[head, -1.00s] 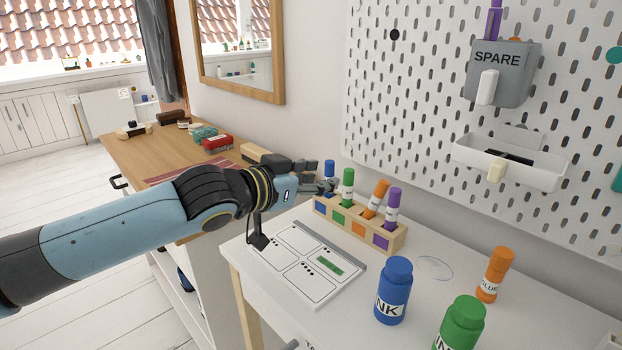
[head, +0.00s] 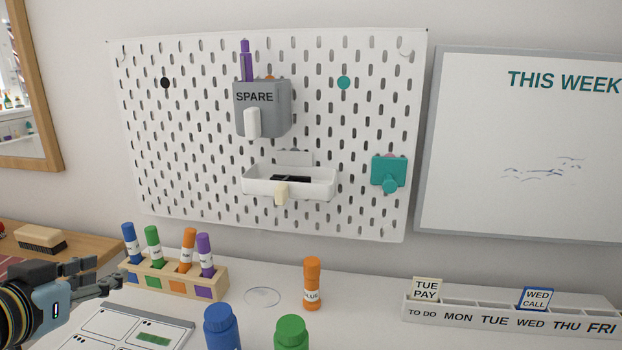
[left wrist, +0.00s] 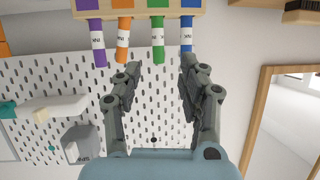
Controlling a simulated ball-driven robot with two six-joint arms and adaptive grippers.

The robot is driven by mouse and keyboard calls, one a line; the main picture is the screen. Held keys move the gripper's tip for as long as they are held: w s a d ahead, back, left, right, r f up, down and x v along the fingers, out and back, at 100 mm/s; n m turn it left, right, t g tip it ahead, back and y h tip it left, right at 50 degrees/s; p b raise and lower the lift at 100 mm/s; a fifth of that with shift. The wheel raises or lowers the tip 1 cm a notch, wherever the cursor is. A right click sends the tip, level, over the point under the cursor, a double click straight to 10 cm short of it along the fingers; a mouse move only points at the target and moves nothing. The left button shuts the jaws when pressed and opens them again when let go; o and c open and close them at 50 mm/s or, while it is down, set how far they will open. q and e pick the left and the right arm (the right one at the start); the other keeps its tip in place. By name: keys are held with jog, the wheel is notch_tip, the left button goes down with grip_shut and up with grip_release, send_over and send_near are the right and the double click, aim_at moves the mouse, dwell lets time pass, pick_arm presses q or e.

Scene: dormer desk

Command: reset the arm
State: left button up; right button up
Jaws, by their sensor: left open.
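My left gripper (head: 102,275) is at the lower left of the head view, beside the left end of the wooden marker rack (head: 160,278). It is open and empty. In the left wrist view its two fingers (left wrist: 160,85) stand apart, with the green marker (left wrist: 157,42) and the blue marker (left wrist: 187,38) just beyond the tips. The rack holds blue, green, orange and purple markers in slots with matching colour squares. The right gripper is in neither view.
A blue ink bottle (head: 221,328), a green bottle (head: 291,333) and an orange glue stick (head: 312,284) stand on the white desk. A white card board (head: 125,328) lies before the rack. A weekday holder (head: 510,313) is at right. The pegboard (head: 330,130) rises behind.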

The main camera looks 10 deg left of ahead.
pick_arm(q)
jog(key=s+d+f+g, duration=0.1)
jog(key=s, duration=0.2)
jog(key=s+d+f+g, duration=0.1)
jog(key=s+f+g, duration=0.1)
jog(key=s, duration=0.1)
jog(key=s+d+f+g+y, duration=0.1)
jog(key=s+f+g, duration=0.1)
jog(key=s, duration=0.2)
jog(key=shift+d+f, duration=0.2)
jog(key=shift+d, duration=0.15)
jog(key=s+d+f+g+h, duration=0.15)
jog(key=s+d+g, duration=0.35)
jog(key=s, duration=0.7)
notch_tip(320, 180, down, 27)
jog(key=s+a+g, duration=0.2)
jog(key=a, duration=0.1)
jog(key=s+f, duration=1.5)
jog(key=s, duration=0.2)
jog(key=shift+s+a+g, duration=0.35)
jog(key=shift+a+g, duration=0.05)
jog(key=shift+f+y, duration=0.1)
jog(key=shift+y, duration=0.15)
